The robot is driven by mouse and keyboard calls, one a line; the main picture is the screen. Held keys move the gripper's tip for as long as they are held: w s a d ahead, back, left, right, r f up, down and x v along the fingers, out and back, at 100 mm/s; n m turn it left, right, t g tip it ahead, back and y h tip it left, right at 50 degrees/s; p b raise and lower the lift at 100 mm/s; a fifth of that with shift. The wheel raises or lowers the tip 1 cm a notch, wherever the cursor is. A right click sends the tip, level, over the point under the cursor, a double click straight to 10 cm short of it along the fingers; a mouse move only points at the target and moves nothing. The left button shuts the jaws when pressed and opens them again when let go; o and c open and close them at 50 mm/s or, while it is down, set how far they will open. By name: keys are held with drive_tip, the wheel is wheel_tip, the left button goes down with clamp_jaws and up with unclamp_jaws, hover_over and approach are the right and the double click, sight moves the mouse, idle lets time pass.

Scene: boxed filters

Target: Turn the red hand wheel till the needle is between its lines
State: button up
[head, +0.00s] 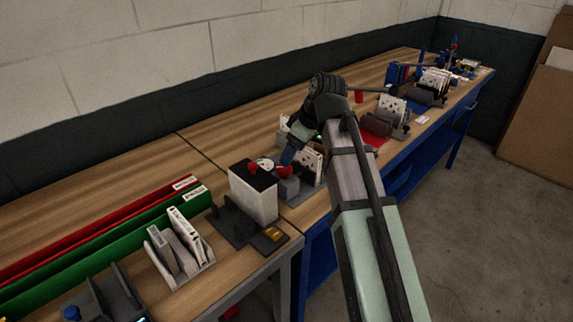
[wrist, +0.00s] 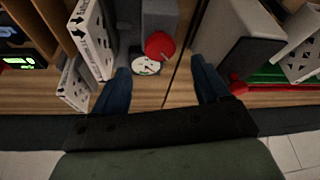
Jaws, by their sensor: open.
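The red hand wheel (wrist: 160,46) sits on a grey block (wrist: 160,14) in the wrist view. A white round dial (wrist: 146,66) is beside it; its needle and lines are too small to read. In the head view the wheel (head: 285,171) shows on the grey block, with the dial (head: 265,162) to its left. My gripper (wrist: 160,68) has its two blue fingers spread apart, one at each side of the wheel and dial in the picture, with nothing between them in contact. In the head view my gripper (head: 291,150) is just above the wheel, partly hidden by my arm.
White filters (wrist: 92,38) stand close left of the wheel in the wrist view. A black-topped white box (head: 255,192) stands left of it in the head view, with another small red part (head: 252,168) at its top. Green (head: 120,240) and red (head: 90,232) trays lie further left.

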sight(284, 172)
drive_tip(key=shift+x, duration=3.25)
drive_tip(key=shift+c, duration=0.4)
drive_tip(key=c, duration=0.9)
